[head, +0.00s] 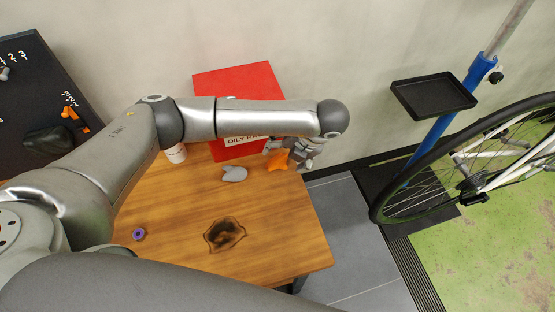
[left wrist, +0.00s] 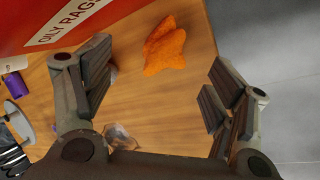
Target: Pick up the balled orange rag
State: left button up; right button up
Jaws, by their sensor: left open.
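The balled orange rag (head: 278,161) lies on the wooden table near its back right edge, in front of the red oily-rags bin. It also shows in the left wrist view (left wrist: 165,50), crumpled, on bare wood. My left gripper (head: 290,148) is beside the rag at its right in the head view, partly overlapping it. In the left wrist view my left gripper (left wrist: 158,95) is open, its fingers wide apart, with the rag beyond and between them. Nothing is held. My right gripper is not in view.
The red bin (head: 240,80) stands close behind the rag; its label shows in the left wrist view. A grey lump (head: 234,174), a dark stained cloth (head: 224,234) and a purple ring (head: 138,234) lie on the table (head: 285,235). A white container (head: 176,153) stands left.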

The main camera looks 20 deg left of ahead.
aim_at(281, 159)
pick_arm(q)
jog(key=p+x, duration=0.1)
jog(key=x, duration=0.4)
jog(key=shift+d+f, duration=0.1)
jog(key=shift+w+f, duration=0.1)
jog(key=shift+f, duration=0.2)
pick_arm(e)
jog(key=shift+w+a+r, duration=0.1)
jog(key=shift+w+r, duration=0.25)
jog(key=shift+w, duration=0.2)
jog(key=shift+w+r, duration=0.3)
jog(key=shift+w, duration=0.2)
pick_arm(q)
jog(key=shift+c, duration=0.4)
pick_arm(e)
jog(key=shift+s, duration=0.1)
pick_arm(q)
jog(key=shift+c, duration=1.2)
jog(key=c, duration=0.8)
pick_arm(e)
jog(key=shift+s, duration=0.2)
